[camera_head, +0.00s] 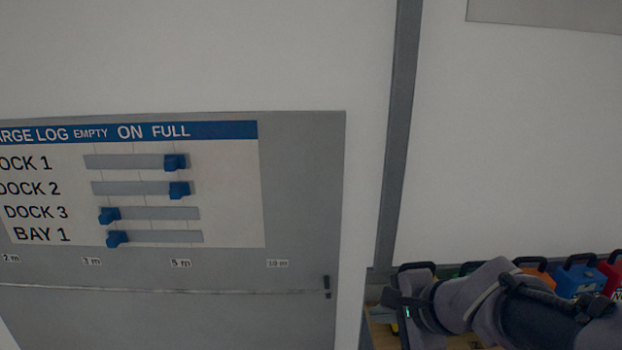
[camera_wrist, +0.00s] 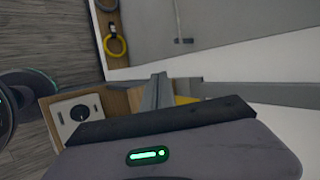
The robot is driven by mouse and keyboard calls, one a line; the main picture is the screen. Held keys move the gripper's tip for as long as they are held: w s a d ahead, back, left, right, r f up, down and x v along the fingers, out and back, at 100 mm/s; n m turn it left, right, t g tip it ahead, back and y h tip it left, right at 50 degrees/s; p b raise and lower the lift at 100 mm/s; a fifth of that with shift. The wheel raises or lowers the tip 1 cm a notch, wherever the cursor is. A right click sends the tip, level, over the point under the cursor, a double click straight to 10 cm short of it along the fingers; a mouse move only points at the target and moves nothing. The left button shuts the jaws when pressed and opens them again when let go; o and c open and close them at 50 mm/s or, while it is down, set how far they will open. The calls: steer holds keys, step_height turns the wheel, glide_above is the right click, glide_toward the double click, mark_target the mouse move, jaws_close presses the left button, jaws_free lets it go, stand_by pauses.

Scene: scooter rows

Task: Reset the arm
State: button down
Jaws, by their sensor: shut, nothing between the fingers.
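My arm comes in from the lower right of the head view. My gripper (camera_head: 396,299) is at its left end, in front of the shelf of cases. In the wrist view, the gripper's dark front edge (camera_wrist: 165,122) and its grey body with a green light fill the lower middle. The gripper is shut and holds nothing.
A charge log board (camera_head: 230,220) with blue sliders (camera_head: 175,162) is on the wall at left. A grey post (camera_head: 396,120) stands right of it. Coloured cases, one blue (camera_head: 580,280), line the lower right behind my arm.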

steer(key=s+a+f+n+g+h+b, duration=0.1)
steer(key=s+f+n+b, duration=0.4)
steer(key=s+f+b, duration=0.4)
steer(key=s+a+f+n+g+b, duration=0.1)
steer(key=s+a+f+n+b, duration=0.1)
steer(key=s+f+n+b, duration=0.4)
steer(key=s+f+b, duration=0.3)
steer(key=f, duration=0.3)
steer(key=shift+s+a+f+n+h, duration=0.25)
steer(key=shift+n+h, duration=0.05)
steer(key=shift+h, duration=0.1)
